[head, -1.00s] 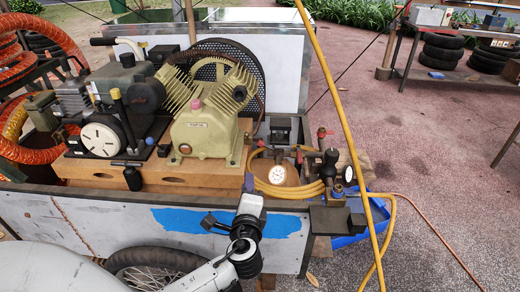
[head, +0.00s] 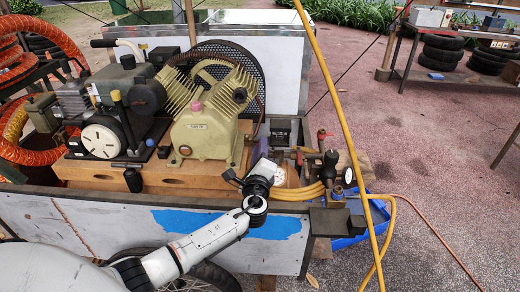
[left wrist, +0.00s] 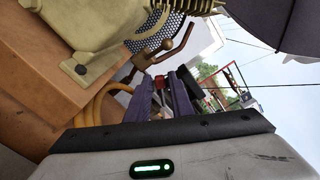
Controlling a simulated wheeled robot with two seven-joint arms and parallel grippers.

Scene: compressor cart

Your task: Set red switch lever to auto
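A small red piece (left wrist: 159,82), likely the red switch lever, shows between my left gripper's purple fingers in the left wrist view. Whether it touches them, and its setting, I cannot tell. The head view does not clearly show the lever; the gripper and wrist cover that area. My right gripper is in neither view.
A red-handled valve (head: 322,134) and dark fittings stand just right. A long yellow pole or hose (head: 345,120) crosses in front. A blue bin (head: 345,241) is at the cart's right end.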

